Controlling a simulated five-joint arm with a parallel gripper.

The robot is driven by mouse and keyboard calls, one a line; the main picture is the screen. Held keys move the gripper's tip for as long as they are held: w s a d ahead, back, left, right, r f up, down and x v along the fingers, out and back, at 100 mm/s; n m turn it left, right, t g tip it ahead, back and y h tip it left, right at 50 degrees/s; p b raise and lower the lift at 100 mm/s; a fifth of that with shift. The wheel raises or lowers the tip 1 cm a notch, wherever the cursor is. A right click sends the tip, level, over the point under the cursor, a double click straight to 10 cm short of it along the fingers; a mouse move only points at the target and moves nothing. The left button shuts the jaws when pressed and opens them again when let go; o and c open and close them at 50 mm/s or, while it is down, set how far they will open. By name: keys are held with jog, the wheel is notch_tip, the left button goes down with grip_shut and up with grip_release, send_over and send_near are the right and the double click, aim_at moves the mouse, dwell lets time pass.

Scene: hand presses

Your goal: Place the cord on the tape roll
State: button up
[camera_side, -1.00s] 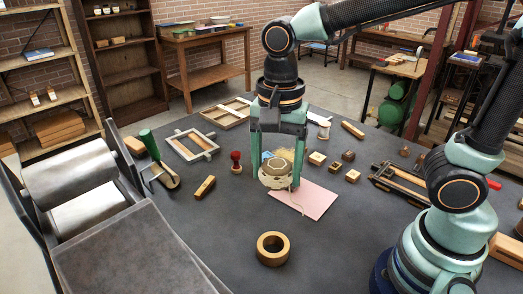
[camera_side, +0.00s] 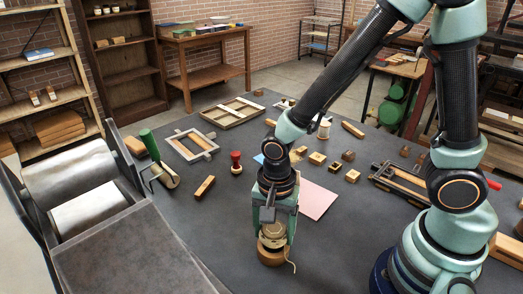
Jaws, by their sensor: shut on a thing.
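The cord (camera_side: 272,231) is a pale coil with a loose end trailing down at the right. My gripper (camera_side: 273,238) points down and is shut on the cord, near the front middle of the table. The tan tape roll (camera_side: 270,257) lies flat on the table directly under the cord. The cord overlaps the top of the roll in this view. I cannot tell whether the cord touches the roll or hangs just above it. My gripper's fingers hide part of the cord.
A pink sheet (camera_side: 316,200) lies behind and right of my gripper. A large roller press (camera_side: 95,205) fills the left side. The front table is clear.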

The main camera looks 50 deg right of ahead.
jog(key=shift+f, duration=0.4)
jog(key=shift+f, duration=0.3)
jog(key=o, duration=1.5)
